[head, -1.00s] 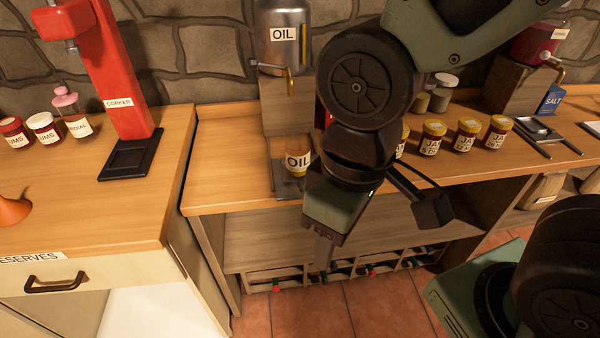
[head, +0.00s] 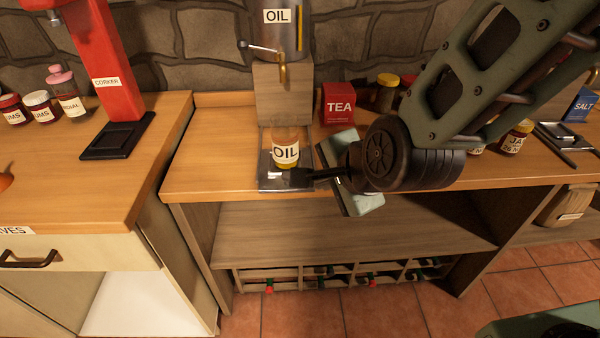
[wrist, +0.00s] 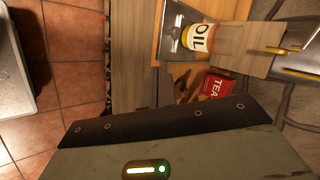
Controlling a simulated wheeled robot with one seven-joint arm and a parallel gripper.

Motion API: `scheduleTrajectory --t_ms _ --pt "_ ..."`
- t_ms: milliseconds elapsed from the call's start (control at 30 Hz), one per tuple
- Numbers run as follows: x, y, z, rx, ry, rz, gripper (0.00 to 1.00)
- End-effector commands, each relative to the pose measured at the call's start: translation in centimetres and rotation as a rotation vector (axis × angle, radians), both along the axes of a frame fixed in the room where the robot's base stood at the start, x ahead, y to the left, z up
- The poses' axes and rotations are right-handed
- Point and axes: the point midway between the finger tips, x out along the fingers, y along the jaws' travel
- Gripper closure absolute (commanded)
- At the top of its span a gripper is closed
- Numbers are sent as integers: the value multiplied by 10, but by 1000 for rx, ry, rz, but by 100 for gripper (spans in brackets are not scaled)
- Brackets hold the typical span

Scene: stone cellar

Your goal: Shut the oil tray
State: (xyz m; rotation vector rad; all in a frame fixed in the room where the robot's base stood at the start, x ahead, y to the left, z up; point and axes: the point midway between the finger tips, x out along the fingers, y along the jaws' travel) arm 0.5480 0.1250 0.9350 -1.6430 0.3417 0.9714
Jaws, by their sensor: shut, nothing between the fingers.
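The oil tray (head: 268,184) is a thin metal plate lying on the counter below the oil dispenser (head: 284,42), reaching out from its wooden block to near the counter's front edge. A jar labelled OIL (head: 285,153) stands upright on it. In the wrist view the tray (wrist: 177,22) and jar (wrist: 200,38) show at the top.
A red TEA box (head: 338,103) stands right of the dispenser block (head: 284,94). The red corker (head: 108,75) stands on the left counter. Labelled jars (head: 517,137) stand farther right, partly behind my arm. Below is an open shelf (head: 300,232) above a bottle rack.

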Motion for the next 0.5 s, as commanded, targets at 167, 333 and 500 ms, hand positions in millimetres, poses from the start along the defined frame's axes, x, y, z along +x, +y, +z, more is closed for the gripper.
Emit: scheduleTrajectory --t_ms 167,333,500 --pt "4 4 -4 4 11 7 100" --pt "19 13 -31 13 13 12 100" --pt "39 22 -55 13 13 10 100"
